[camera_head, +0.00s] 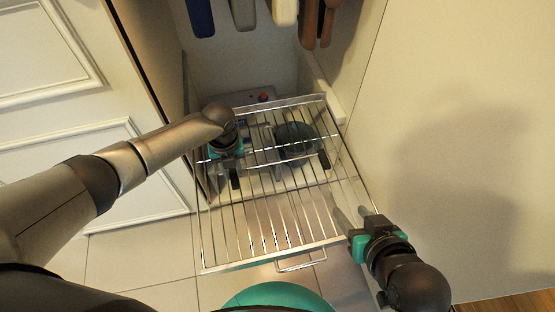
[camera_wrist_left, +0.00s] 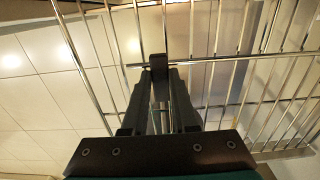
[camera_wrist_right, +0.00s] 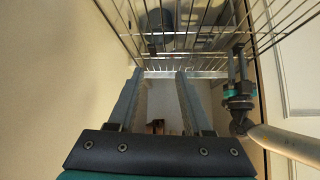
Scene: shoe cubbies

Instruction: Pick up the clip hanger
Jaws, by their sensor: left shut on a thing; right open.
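The clip hanger appears as a thin metal bar (camera_wrist_left: 230,60) with black clips, lying over the wire rack (camera_head: 262,264). One black clip (camera_wrist_left: 160,70) is between the fingertips of my left gripper (camera_wrist_left: 160,82), which is shut on it. In the head view this left gripper (camera_head: 230,160) is over the rack's left side, and the other clip (camera_head: 324,159) is to its right. The hanger's bar is hard to tell from the rack wires. My right gripper (camera_head: 352,218) is open and empty by the rack's right front side; its spread fingers show in the right wrist view (camera_wrist_right: 153,85).
The pulled-out rack has a front handle (camera_head: 301,263). A dark rounded object (camera_head: 295,140) lies beneath its far part. Long blue, grey, cream and brown things (camera_head: 285,12) hang above. A white panelled door (camera_head: 40,60) is left, a plain cabinet side (camera_head: 450,130) right.

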